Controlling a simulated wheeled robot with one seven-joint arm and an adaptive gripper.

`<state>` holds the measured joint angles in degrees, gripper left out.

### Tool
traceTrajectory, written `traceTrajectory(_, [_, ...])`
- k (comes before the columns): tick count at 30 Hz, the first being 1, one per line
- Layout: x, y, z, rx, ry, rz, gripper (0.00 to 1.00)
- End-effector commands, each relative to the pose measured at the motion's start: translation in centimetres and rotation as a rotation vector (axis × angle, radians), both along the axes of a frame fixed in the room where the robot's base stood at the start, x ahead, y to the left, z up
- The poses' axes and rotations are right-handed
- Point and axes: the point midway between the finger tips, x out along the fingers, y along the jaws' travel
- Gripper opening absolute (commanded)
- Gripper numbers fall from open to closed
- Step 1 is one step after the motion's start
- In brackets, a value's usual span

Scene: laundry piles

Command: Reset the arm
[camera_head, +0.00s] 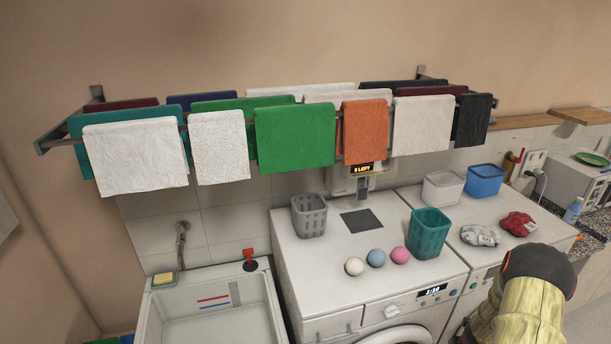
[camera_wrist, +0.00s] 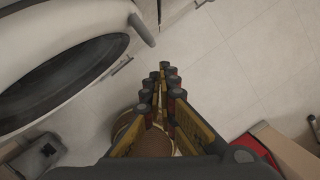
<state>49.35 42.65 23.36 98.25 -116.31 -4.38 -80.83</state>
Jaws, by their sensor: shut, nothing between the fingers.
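My gripper (camera_wrist: 164,72) shows in the wrist view, pointing down over the pale tiled floor (camera_wrist: 240,60). Its fingers are together with nothing between them. In the head view my arm (camera_head: 530,295) shows at the lower right, in front of the right-hand machine. My gripper itself is out of sight in that view. A round brownish thing shows between the finger bases in the wrist view; I cannot tell what it is.
A washing machine (camera_head: 290,262) bears a grey basket (camera_head: 309,216), a teal basket (camera_head: 429,233) and several balls. Red (camera_head: 518,223) and white (camera_head: 480,235) cloths lie to the right. A machine's round door (camera_wrist: 60,75) is at left in the wrist view. Towels hang above.

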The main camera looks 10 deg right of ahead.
Motion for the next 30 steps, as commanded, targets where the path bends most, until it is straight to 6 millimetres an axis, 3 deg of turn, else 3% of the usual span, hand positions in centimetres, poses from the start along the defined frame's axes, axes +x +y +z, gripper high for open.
traceTrajectory(2, [-2.0, -0.5, -0.3, -0.002, 0.006, -0.257, 0.00])
traceTrajectory(5, [-4.2, -1.9, 1.5, -0.030, -0.013, -0.607, 0.00])
traceTrajectory(9, [-6.3, -2.8, 6.1, -0.088, -0.084, -1.085, 0.00])
traceTrajectory(13, [-7.6, -1.3, 11.5, -0.131, -0.183, -1.511, 0.00])
traceTrajectory(17, [-8.5, 2.0, 16.2, -0.136, -0.282, -1.855, 0.00])
traceTrajectory(21, [-9.0, 6.8, 20.4, -0.098, -0.370, -2.157, 0.00])
traceTrajectory(30, [-10.0, 19.4, 26.3, 0.104, -0.437, -2.608, 0.00])
